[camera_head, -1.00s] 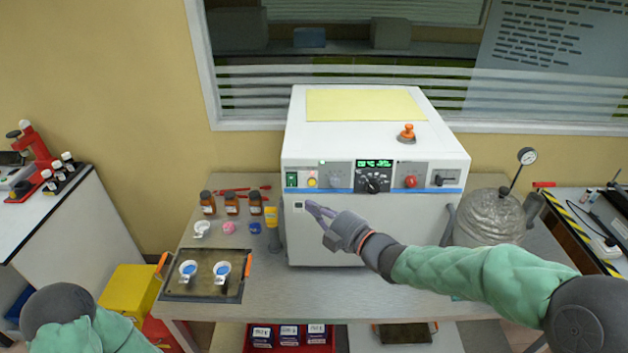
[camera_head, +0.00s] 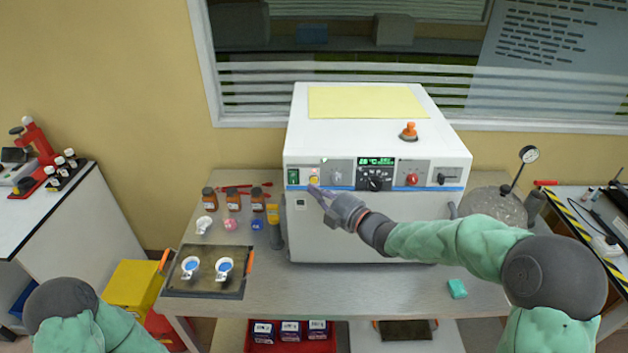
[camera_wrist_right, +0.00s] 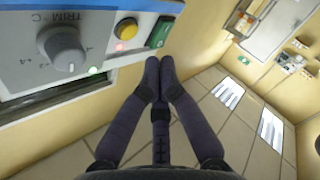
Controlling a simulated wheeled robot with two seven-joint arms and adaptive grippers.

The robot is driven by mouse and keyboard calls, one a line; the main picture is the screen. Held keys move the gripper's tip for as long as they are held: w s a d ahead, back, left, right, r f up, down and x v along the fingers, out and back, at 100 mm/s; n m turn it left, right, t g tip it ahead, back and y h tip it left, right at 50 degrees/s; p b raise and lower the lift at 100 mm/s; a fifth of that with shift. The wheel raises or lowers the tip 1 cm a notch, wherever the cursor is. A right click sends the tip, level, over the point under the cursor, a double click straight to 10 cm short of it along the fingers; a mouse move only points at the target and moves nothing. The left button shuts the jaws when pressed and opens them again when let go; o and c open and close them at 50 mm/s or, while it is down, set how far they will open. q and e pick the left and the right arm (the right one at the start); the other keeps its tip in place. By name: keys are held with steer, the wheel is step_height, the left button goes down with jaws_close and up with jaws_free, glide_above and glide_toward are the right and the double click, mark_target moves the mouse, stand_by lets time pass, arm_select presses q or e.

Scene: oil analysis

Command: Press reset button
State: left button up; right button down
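The white machine (camera_head: 385,225) stands on the grey bench. A yellow button (camera_head: 313,180) is at the left of its front panel, and it also shows in the right wrist view (camera_wrist_right: 126,29). It may be the reset button; no label is readable. My right gripper (camera_head: 313,188) is at the panel, with its fingertips just below the yellow button. In the right wrist view my right fingers (camera_wrist_right: 160,66) are together and empty, and a gap shows between the tips and the button. My left gripper is out of view.
A green switch (camera_head: 293,177) sits left of the button, with a grey knob (camera_head: 336,176) on its other side. Brown bottles (camera_head: 209,199) and a dark tray (camera_head: 205,289) with white cups are on the bench's left. A pressure vessel (camera_head: 492,207) stands right of the machine.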

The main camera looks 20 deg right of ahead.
steer(key=shift+w+d+f, duration=0.15)
steer(key=shift+w, duration=0.35)
steer(key=shift+w+d+f, duration=0.1)
steer(key=shift+w+d, duration=0.05)
steer(key=shift+w, duration=0.3)
steer(key=shift+w+b, duration=0.1)
steer(key=shift+b, duration=0.25)
stand_by(0.5)
steer(key=shift+w+d+f, duration=0.1)
steer(key=shift+w, duration=0.2)
steer(key=shift+w+d+b, duration=0.1)
steer(key=shift+w+b, duration=0.2)
steer(key=shift+b, duration=0.05)
stand_by(0.7)
steer(key=shift+s, duration=0.1)
steer(key=shift+s+a+b, duration=0.2)
steer(key=shift+s+b, duration=0.1)
steer(key=shift+s, duration=0.35)
